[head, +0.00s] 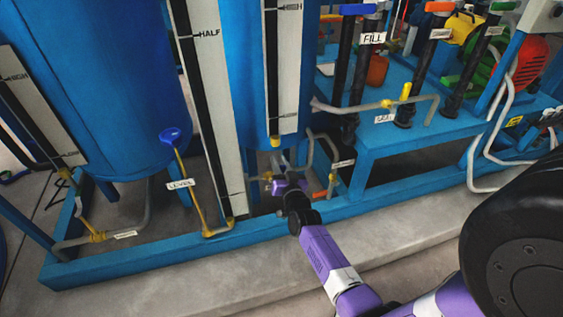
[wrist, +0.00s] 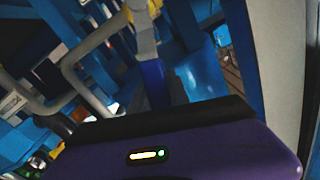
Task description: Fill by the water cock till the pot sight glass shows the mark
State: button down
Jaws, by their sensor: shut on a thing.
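My gripper (head: 284,180) reaches low under the right-hand blue tank and is shut on a cock lever. In the wrist view, this blue lever (wrist: 154,84) runs from a pale valve body (wrist: 145,42) down to my gripper's dark front edge; the fingertips are hidden. The cock's label is not readable from here. Three sight gauges show: a tall one (head: 205,100) marked HALF, a right one (head: 289,60) marked HIGH, and a tilted left one (head: 35,110) marked HIGH. Their columns look dark, and I cannot tell a water level or which is the pot's.
A blue-handled LEVEL valve (head: 175,137) stands left of my gripper. Grey pipes (head: 318,150) and a blue frame rail (head: 160,258) surround it closely. A FILL label (head: 372,38) is on a black pipe at upper right. The concrete floor in front is clear.

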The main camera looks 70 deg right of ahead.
jog(key=c, duration=1.2)
grip_release()
jog(key=shift+s, duration=0.1)
jog(key=shift+c, duration=0.2)
jog(key=shift+p+v, duration=1.05)
jog(key=shift+v, duration=2.8)
